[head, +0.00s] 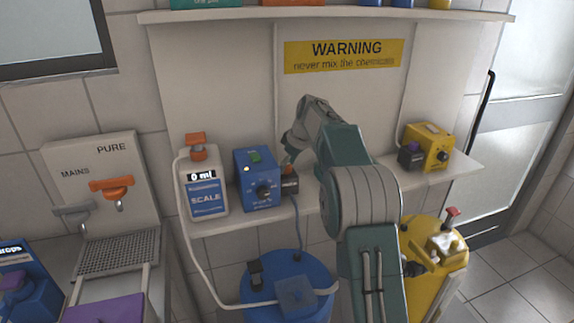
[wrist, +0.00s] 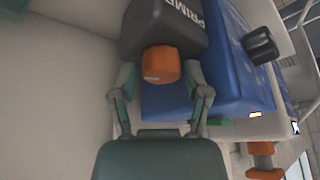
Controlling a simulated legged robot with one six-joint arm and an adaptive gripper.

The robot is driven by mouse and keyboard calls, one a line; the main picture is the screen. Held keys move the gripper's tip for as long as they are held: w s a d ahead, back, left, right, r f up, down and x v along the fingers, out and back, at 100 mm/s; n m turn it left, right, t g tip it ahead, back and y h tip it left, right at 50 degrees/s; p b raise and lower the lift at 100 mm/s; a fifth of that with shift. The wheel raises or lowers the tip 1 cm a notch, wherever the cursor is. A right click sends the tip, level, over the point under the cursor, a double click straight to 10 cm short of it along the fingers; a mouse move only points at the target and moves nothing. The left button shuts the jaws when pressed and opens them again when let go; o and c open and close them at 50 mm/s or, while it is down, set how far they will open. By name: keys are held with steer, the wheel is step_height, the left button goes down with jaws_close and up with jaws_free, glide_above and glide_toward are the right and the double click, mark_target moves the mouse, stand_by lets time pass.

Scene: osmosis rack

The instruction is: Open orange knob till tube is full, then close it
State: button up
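An orange knob (wrist: 161,64) sticks out of a dark block marked PRIME (wrist: 165,28) on the side of the blue pump box (head: 258,180). My gripper (wrist: 160,74) is open at the knob, one finger on each side, with a narrow gap visible at the left. In the head view my gripper (head: 291,160) is at the right side of the blue box and partly hides the knob. The white scale bottle (head: 206,185) reads 0 ml and has an orange valve (head: 196,143) on top. A pale tube (head: 193,262) runs from it down toward the blue barrel (head: 275,272).
Another orange handle (head: 111,187) is on the MAINS/PURE tap panel at left. A yellow box (head: 428,147) stands on the shelf (head: 463,162) at right, above a yellow barrel (head: 440,240). A warning sign (head: 345,57) is on the back panel.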

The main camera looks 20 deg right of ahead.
steer(key=n, duration=0.2)
steer(key=shift+w+n+g+y, duration=0.1)
steer(key=shift+n+g+y, duration=0.3)
steer(key=v, duration=1)
steer(key=s+a+r+m+h, duration=0.2)
steer(key=s+a+r+m, duration=0.35)
steer(key=s, duration=0.55)
steer(key=s+a+m+t, duration=0.1)
steer(key=s+a, duration=0.3)
steer(key=s, duration=0.8)
steer(key=shift+a+r+h, duration=0.25)
steer(key=shift+r+h, duration=0.05)
steer(key=shift+s+m, duration=0.1)
steer(key=shift+m, duration=0.15)
